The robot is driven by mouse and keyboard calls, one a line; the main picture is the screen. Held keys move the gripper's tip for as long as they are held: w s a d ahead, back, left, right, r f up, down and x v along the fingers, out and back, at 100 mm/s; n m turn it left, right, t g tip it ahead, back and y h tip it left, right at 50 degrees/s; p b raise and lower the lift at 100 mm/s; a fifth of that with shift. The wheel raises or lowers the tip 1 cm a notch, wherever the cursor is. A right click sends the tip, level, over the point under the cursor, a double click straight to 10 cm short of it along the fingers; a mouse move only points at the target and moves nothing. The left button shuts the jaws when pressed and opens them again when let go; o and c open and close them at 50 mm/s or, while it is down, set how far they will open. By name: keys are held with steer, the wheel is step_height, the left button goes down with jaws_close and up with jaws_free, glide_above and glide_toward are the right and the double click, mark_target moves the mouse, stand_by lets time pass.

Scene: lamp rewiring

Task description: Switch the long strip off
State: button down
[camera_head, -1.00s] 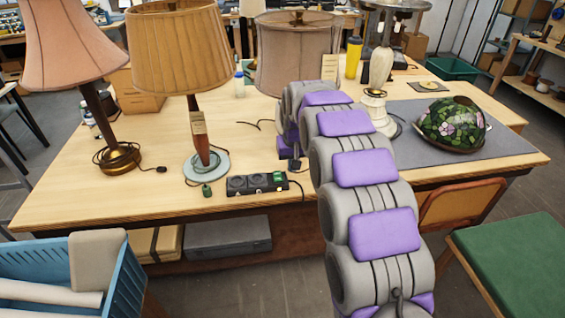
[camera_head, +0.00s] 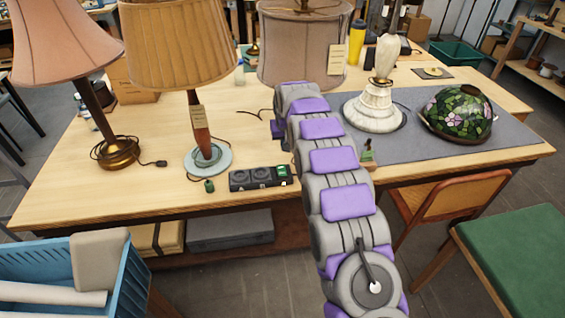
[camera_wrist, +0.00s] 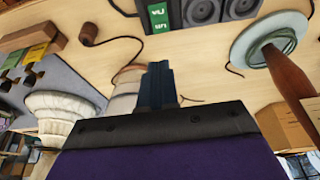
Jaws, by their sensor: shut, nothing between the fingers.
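A black power strip (camera_head: 258,178) lies on the wooden table near its front edge, with round sockets and a green switch (camera_head: 283,173) at its right end. The switch looks bright green. The strip also shows at the top edge of the wrist view (camera_wrist: 207,10), partly cut off, with its green switch (camera_wrist: 160,17) marked in white letters. My gripper (camera_wrist: 159,70) is shut and empty, its dark fingers pointing toward the switch end, apart from it in the picture. In the head view, my arm hides the fingertips.
A pleated-shade lamp (camera_head: 180,55) on a pale round base stands left of the strip. A white lamp base (camera_head: 374,108) and a stained-glass shade (camera_head: 456,114) are on the grey mat (camera_head: 410,165) at right. A small plug (camera_head: 209,186) lies by the strip.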

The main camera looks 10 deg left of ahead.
mark_target(281, 167)
steer(key=b+x, duration=0.1)
steer(key=x, duration=0.3)
steer(key=b+x, duration=0.1)
steer(key=x, duration=0.8)
steer(key=shift+s+a+f+b, duration=0.2)
steer(key=shift+s+b, duration=0.1)
steer(key=shift+b, duration=0.1)
steer(key=shift+f, duration=0.55)
steer(key=shift+s+d, duration=0.25)
steer(key=shift+s, duration=0.45)
